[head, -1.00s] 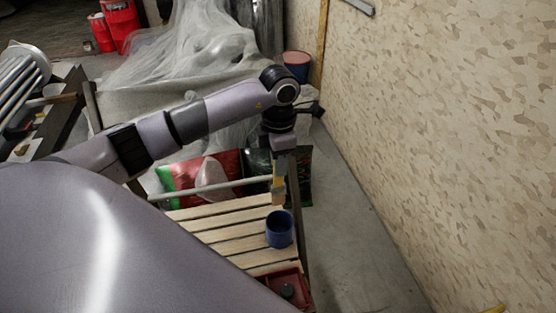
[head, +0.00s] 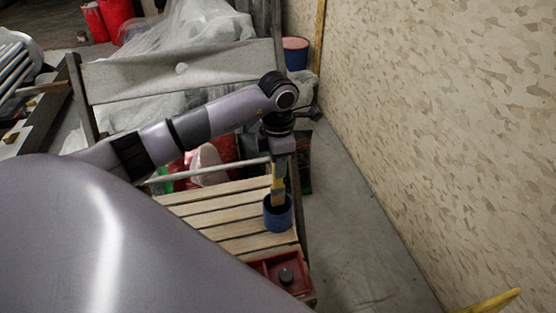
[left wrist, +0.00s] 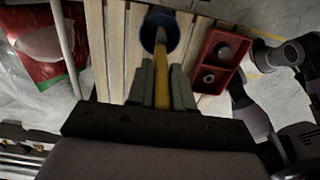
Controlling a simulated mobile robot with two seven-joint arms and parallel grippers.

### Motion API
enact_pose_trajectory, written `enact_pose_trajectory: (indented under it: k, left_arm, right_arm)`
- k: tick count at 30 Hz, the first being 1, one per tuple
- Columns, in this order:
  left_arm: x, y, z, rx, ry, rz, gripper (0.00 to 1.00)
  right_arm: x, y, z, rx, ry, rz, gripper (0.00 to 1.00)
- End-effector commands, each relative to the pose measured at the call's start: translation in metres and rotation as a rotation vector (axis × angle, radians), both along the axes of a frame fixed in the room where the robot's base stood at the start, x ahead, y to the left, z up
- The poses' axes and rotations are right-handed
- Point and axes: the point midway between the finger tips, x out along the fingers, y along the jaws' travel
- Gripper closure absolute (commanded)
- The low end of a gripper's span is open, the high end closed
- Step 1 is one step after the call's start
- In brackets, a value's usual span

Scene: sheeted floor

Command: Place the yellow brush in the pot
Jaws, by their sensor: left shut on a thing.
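The yellow brush (head: 278,188) hangs upright from my left gripper (head: 279,170), which is shut on it. The blue pot (head: 278,220) stands on the slatted wooden bench. In the head view the brush's lower end overlaps the pot's mouth and appears to be inside it. In the left wrist view the yellow handle (left wrist: 162,88) runs between the fingers (left wrist: 162,85) toward the pot (left wrist: 150,30), its far end at the rim. I cannot tell whether the brush touches the pot's bottom. My right gripper is not clearly in view.
A red tray (head: 262,265) with a dark round item sits on the near end of the slatted bench (head: 215,215). A patterned wall (head: 430,120) stands to the right. Bags lie behind the bench, and a blue-red bucket (head: 295,52) is farther back.

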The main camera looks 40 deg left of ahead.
Motion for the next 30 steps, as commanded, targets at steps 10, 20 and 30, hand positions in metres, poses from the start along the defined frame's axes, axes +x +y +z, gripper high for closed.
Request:
enact_pose_trajectory:
  k: [10,20,30]
  left_arm:
    - [0.000,0.000,-0.046,-0.001,0.001,0.000,1.00]
    - [0.000,0.000,-0.066,0.000,0.000,0.000,1.00]
    - [0.000,0.000,-0.067,0.000,0.000,0.000,1.00]
  right_arm:
    - [0.001,0.000,-0.036,0.001,-0.003,0.000,0.57]
    - [0.001,0.001,-0.051,0.004,-0.004,-0.004,0.57]
    - [0.001,0.001,-0.051,0.005,-0.004,-0.005,0.57]
